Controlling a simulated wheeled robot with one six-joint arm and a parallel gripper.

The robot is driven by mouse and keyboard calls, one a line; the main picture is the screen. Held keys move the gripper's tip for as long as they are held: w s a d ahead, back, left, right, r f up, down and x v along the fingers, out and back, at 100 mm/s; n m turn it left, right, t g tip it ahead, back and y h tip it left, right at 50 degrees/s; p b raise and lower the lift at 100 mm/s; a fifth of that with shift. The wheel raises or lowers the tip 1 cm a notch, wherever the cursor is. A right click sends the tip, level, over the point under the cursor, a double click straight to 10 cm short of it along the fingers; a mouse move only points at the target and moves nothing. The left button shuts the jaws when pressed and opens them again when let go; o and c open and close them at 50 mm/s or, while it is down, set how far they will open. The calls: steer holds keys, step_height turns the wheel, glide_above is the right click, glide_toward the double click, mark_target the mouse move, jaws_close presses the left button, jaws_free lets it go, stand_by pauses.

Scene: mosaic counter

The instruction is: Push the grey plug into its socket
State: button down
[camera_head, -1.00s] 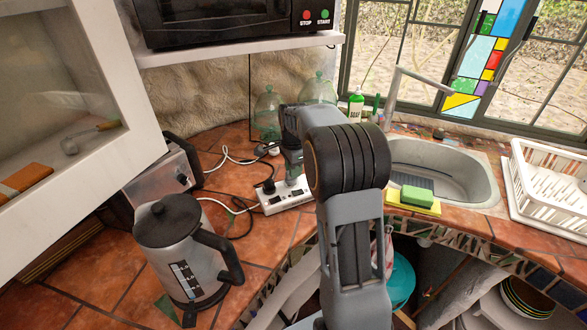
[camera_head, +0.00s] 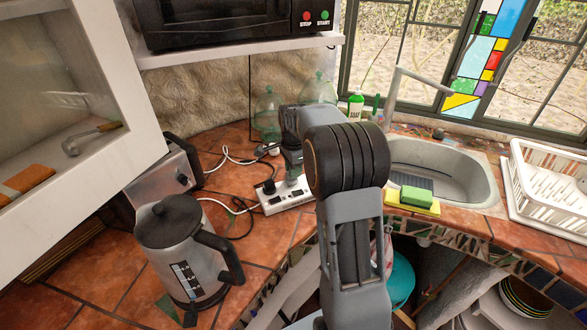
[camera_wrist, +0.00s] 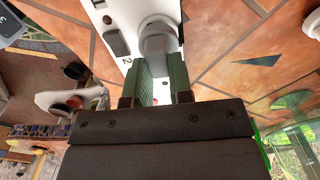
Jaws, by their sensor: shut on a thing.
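A white power strip (camera_head: 284,201) lies on the tiled counter, left of my arm. My gripper (camera_head: 291,180) points down over its right part. In the wrist view, my gripper (camera_wrist: 161,66) has its green fingers on both sides of the grey plug (camera_wrist: 158,42) and is shut on it. The plug lies over the white strip (camera_wrist: 118,14), which has a dark switch and the number 2 beside it. The socket under the plug is hidden, and I cannot tell how deep the plug sits. In the head view my gripper and arm mostly hide the plug.
A black plug (camera_head: 268,187) with a cord stands at the strip's left end. A kettle (camera_head: 185,250) and a toaster (camera_head: 160,178) stand to the left. Glass jars (camera_head: 268,112) are behind. The sink (camera_head: 465,180) and a green sponge (camera_head: 416,196) are right of my arm.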

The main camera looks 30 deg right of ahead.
steer(key=shift+f+b, duration=0.3)
steer(key=shift+f, duration=0.25)
stand_by(0.5)
steer(key=c, duration=0.9)
jaws_free()
steer(key=shift+c, duration=0.2)
